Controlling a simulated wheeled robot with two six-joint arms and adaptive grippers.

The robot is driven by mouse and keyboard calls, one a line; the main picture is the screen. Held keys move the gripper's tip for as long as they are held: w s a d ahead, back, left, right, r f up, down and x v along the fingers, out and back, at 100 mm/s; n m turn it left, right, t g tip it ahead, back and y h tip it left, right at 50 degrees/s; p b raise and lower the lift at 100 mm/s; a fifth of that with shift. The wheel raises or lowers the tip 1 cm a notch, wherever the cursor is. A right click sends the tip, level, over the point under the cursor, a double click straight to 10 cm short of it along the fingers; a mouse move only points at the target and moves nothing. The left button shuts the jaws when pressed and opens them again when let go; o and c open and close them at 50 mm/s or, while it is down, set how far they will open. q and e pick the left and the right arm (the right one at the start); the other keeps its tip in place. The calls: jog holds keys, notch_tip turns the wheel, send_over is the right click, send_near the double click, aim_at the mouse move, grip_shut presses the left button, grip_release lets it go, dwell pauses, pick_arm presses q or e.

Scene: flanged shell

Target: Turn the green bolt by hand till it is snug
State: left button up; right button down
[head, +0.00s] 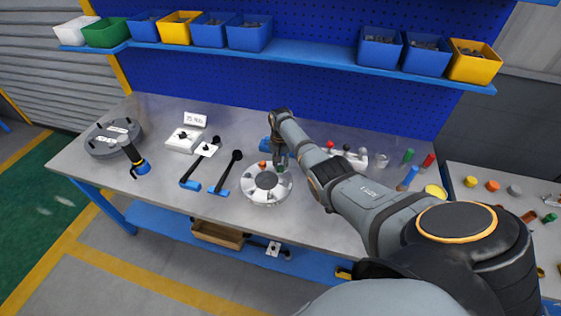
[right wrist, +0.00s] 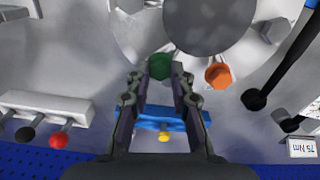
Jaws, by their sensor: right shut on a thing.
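The round grey flanged shell (head: 255,196) stands on the workbench and fills the top of the right wrist view (right wrist: 130,30). The green bolt (right wrist: 159,66) sits at the shell's rim, its hex head between the fingertips of my right gripper (right wrist: 160,80). In the head view my right gripper (head: 279,158) reaches down at the shell's far right rim and is shut on the green bolt. An orange bolt (right wrist: 218,75) stands beside it on the rim, also visible in the head view (head: 262,165). How far the green bolt is threaded in is hidden. My left gripper is not in view.
Black-and-blue wrenches (head: 228,172) lie left of the shell near a white "75 Nm" sign (head: 195,120). A dark grey disc (head: 110,140) is at the far left. A blue thing (right wrist: 155,118) lies behind the gripper. The bench front is clear.

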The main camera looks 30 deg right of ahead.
aim_at(281, 167)
jog(key=m, duration=0.2)
jog(key=m+p, duration=0.1)
jog(key=shift+w+d+r+m, duration=0.1)
jog(key=shift+w+r+m, duration=0.1)
jog(key=shift+r+m, duration=0.15)
jog(key=shift+m+p, duration=0.3)
jog(key=shift+m, duration=1.65)
jog(key=c, duration=1.3)
grip_release()
jog(key=shift+o, duration=0.7)
jog(key=shift+s+f, duration=0.15)
notch_tip(281, 167, up, 12)
